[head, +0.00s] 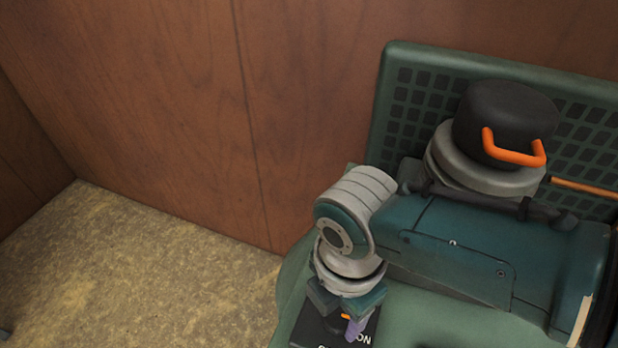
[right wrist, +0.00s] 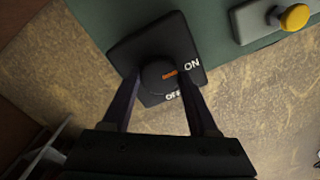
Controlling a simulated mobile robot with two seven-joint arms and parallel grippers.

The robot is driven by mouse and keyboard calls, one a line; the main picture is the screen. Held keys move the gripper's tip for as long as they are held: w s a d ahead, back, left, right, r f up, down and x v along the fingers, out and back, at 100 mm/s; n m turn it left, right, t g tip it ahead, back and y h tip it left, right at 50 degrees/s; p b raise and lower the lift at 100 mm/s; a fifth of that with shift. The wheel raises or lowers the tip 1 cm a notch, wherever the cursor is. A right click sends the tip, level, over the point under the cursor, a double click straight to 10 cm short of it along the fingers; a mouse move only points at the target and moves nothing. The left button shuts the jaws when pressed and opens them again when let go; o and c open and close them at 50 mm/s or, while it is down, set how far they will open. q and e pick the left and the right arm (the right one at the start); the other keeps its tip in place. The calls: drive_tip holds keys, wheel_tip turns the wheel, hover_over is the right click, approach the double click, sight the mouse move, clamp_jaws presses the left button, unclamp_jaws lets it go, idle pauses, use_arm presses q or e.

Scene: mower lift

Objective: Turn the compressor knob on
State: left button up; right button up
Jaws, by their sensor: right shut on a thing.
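The compressor knob (right wrist: 157,78) is a round black dial with an orange mark, on a black plate (right wrist: 130,48) with white ON and OFF labels. In the right wrist view, the orange mark points toward ON. My right gripper (right wrist: 161,84) is shut on the knob, with one finger on each side. In the head view, my right gripper (head: 346,311) reaches down onto the black plate (head: 318,329), and its fingers and wrist hide most of the knob. My left gripper is not in view.
A yellow button (right wrist: 295,17) sits near the plate.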

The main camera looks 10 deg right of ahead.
sight(338, 314)
drive_tip(key=o, duration=1.4)
drive_tip(key=shift+c, duration=0.2)
wheel_tip(338, 314, up, 10)
drive_tip(key=p, duration=0.4)
